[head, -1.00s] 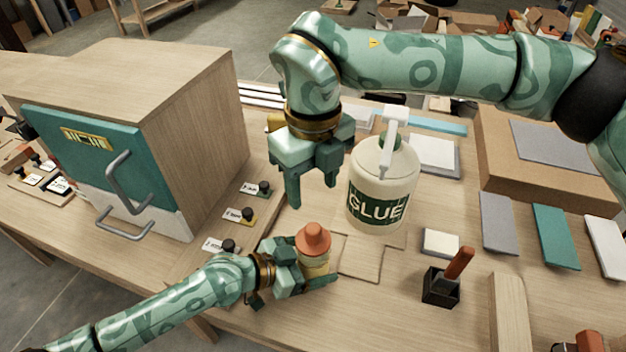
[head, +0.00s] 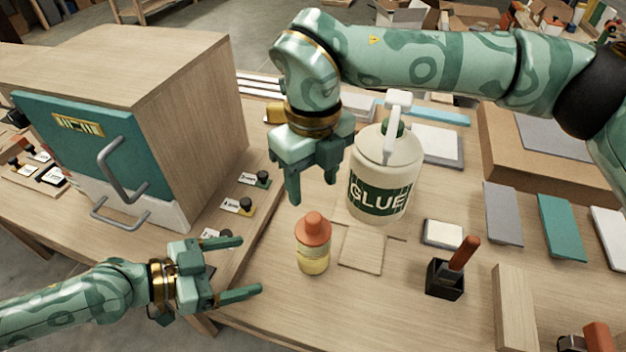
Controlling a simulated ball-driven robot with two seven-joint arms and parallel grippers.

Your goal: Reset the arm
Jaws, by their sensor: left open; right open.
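My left gripper (head: 250,266) is open and empty at the lower left, its fingers pointing right toward a small yellow bottle with an orange cap (head: 313,244). The bottle stands upright on the wooden bench, apart from the fingers. My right gripper (head: 313,186) is open and empty, fingers pointing down, above the bench and to the left of the large white glue bottle (head: 381,176). I see no object between its fingers. The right arm reaches across the top from the right.
A wooden cabinet with a teal door and metal handles (head: 122,168) stands at the left. A black holder (head: 444,279) with a red-brown handled tool, a wooden block (head: 514,308) and coloured slabs (head: 560,227) lie at the right.

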